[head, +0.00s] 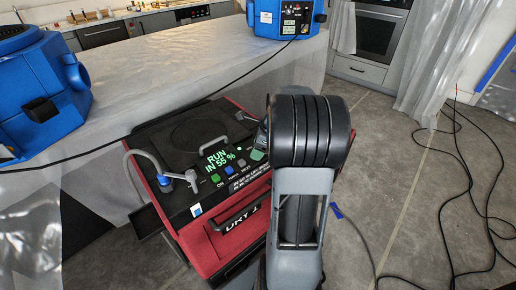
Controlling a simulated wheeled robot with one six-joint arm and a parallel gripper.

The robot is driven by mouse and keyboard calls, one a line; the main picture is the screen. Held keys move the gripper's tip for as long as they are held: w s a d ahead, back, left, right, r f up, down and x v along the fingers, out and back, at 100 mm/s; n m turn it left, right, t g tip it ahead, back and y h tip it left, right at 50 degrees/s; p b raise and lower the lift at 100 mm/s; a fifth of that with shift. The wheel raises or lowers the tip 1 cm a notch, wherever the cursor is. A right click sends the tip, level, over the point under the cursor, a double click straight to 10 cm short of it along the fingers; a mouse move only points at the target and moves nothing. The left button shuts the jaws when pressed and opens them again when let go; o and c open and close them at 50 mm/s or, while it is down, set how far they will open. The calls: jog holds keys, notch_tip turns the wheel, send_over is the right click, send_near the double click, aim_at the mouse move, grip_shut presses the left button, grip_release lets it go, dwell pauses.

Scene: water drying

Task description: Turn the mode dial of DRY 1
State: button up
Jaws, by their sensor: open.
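The red and black machine marked DRY 1 (242,228) stands on the floor at centre. Its lit screen (217,157) reads RUN IN 55 %. Below the screen is a row of small controls, with a green button (216,179) and a blue button (229,170). A grey-green piece (257,154) shows at the right end, partly behind my arm; I cannot tell whether it is the mode dial. My arm covers the right part of the panel. My gripper is hidden behind my arm, so its place at the panel cannot be seen.
A grey hose with a blue-ended fitting (165,181) rises at the machine's left. Blue machines stand on the plastic-covered counter (190,85), at left (40,95) and back (284,18). Black cables (450,190) lie on the right floor, otherwise largely clear.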

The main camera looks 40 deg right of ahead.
jog(key=c, duration=0.9)
